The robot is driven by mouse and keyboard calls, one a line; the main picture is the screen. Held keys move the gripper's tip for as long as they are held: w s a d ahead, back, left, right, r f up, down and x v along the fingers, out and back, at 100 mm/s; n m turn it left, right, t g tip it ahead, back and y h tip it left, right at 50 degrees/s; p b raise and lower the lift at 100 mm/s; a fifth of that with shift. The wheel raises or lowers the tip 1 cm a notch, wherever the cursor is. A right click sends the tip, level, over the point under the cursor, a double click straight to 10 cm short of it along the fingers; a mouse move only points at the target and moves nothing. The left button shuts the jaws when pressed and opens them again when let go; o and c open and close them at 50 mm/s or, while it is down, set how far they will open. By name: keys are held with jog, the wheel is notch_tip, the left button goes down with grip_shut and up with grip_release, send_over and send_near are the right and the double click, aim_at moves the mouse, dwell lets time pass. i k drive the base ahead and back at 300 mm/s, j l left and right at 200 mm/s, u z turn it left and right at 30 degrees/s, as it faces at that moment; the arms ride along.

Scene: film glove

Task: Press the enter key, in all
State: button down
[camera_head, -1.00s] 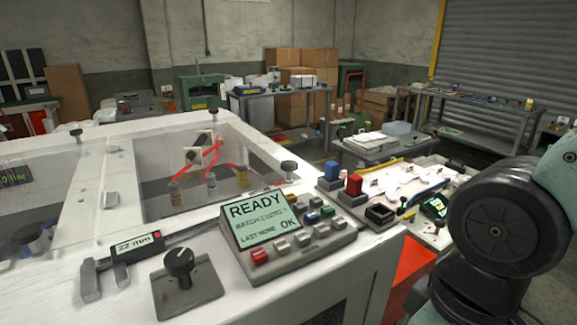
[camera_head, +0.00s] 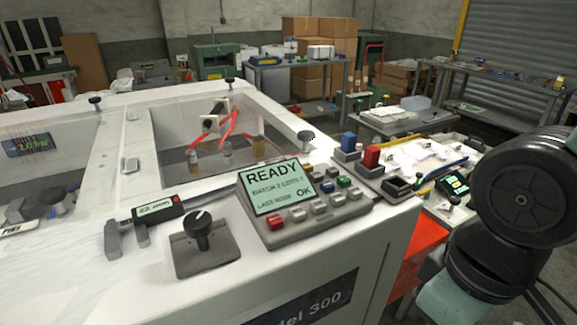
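A grey control panel (camera_head: 335,216) sits on the front right corner of the white machine. Its screen (camera_head: 275,187) reads READY, a small batch line and a last line ending in OK. Below and right of the screen are several small keys: a red key (camera_head: 276,222), pale grey keys (camera_head: 319,207), a green key (camera_head: 345,182) and blue keys (camera_head: 327,187). Key labels are too small to read, so I cannot tell which is enter. My gripper is not in view; only dark and teal links of my arm show at the right.
A caliper (camera_head: 150,220) and a black knob on a plate (camera_head: 207,252) lie left of the panel. A switch box with blue and red blocks (camera_head: 371,162) stands to its right. Black thumb knobs (camera_head: 305,141) rise from the machine top. A red bin (camera_head: 418,245) is beside the machine.

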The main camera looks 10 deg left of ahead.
aim_at(344, 182)
jog(key=u, duration=0.75)
jog(key=j+z, duration=0.15)
jog(key=z, duration=0.2)
